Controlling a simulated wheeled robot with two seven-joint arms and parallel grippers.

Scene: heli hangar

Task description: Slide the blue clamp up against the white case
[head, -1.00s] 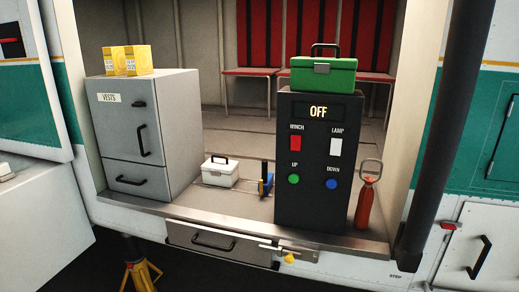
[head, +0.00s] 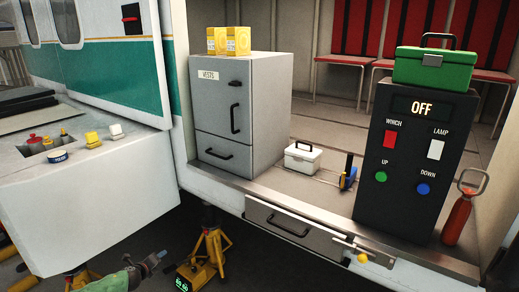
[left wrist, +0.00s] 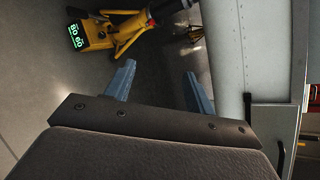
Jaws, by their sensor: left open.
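The blue clamp (head: 348,177) stands upright on the cabin floor, just left of the black control box. The white case (head: 303,158), with a black handle, sits on the same floor to the left of the clamp, with a gap between them. My left gripper (head: 157,262) is low at the bottom left of the head view, outside the cabin and far from both. In the left wrist view its two fingers (left wrist: 157,88) are spread apart with nothing between them. The clamp and case do not show in the left wrist view. My right gripper is not in view.
A grey cabinet (head: 238,120) stands left of the case, and the black control box (head: 405,165) stands right of the clamp. A sill with a drawer (head: 298,228) runs in front. A yellow jack (head: 211,250) stands below. Floor between case and clamp looks clear.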

